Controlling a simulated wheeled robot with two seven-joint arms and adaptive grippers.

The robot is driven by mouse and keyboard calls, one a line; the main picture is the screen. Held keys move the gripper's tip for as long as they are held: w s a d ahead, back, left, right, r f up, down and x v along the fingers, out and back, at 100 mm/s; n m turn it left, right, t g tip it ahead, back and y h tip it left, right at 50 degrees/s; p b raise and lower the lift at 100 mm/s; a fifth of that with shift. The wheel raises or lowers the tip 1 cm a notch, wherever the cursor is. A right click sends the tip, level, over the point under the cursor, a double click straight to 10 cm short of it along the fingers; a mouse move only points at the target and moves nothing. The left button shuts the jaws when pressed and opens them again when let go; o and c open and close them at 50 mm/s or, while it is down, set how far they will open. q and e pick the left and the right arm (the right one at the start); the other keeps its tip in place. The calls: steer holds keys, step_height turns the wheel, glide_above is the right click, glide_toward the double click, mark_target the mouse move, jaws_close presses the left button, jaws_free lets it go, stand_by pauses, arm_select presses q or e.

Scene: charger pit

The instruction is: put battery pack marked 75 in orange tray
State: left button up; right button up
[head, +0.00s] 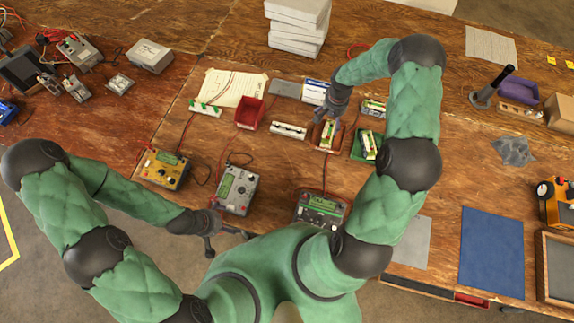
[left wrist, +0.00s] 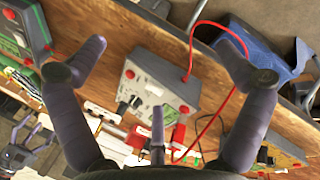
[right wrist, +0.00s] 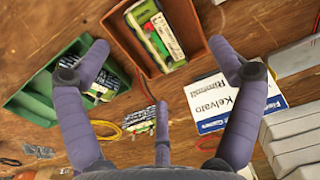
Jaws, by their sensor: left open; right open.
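The orange tray (head: 317,138) lies below my right gripper (head: 327,116) and holds a green-and-white battery pack (right wrist: 147,38) beside another white, lettered one (right wrist: 166,38). My right gripper is open, with the tray between and beyond its fingertips in the right wrist view. Other packs lie in the green tray (head: 359,155), beside it (head: 373,108), and on the table at the left (head: 205,108) and middle (head: 288,130). I cannot read which is marked 75. My left gripper (head: 222,240) is open and empty near the table's front edge, by a grey meter (head: 237,190).
A red tray (head: 250,113) stands left of the middle. A yellow meter (head: 164,169) and a dark green one (head: 319,210) stand along the front with red leads. A white-and-blue box (right wrist: 225,100) and stacked white boxes (head: 297,25) stand behind the trays.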

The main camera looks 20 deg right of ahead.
steer(key=s+a+f+n+y, duration=0.1)
steer(key=s+a+f, duration=0.1)
steer(key=a, duration=0.5)
steer(key=s+a+f+n+y, duration=0.1)
steer(key=s+a+f, duration=0.1)
steer(key=a, duration=0.4)
steer(key=s+a+f+n+y, duration=0.1)
steer(key=s+a+f, duration=0.1)
steer(key=a, duration=0.5)
steer(key=shift+s+a, duration=0.35)
steer(key=shift+s, duration=0.3)
steer(key=shift+n+y, duration=0.4)
steer(key=shift+n, duration=0.2)
steer(key=s+a, duration=0.6)
steer(key=shift+s+a+f, duration=0.1)
steer(key=shift+a+f, duration=0.05)
steer(key=shift+f, duration=0.1)
steer(key=shift+n, duration=0.5)
steer(key=s+a, duration=0.2)
steer(key=s, duration=0.3)
steer(key=shift+s+a+r, duration=0.15)
steer(key=shift+s+a, duration=0.1)
steer(key=shift+a, duration=0.15)
steer(key=shift+s+a, duration=0.1)
steer(key=shift+s, duration=0.2)
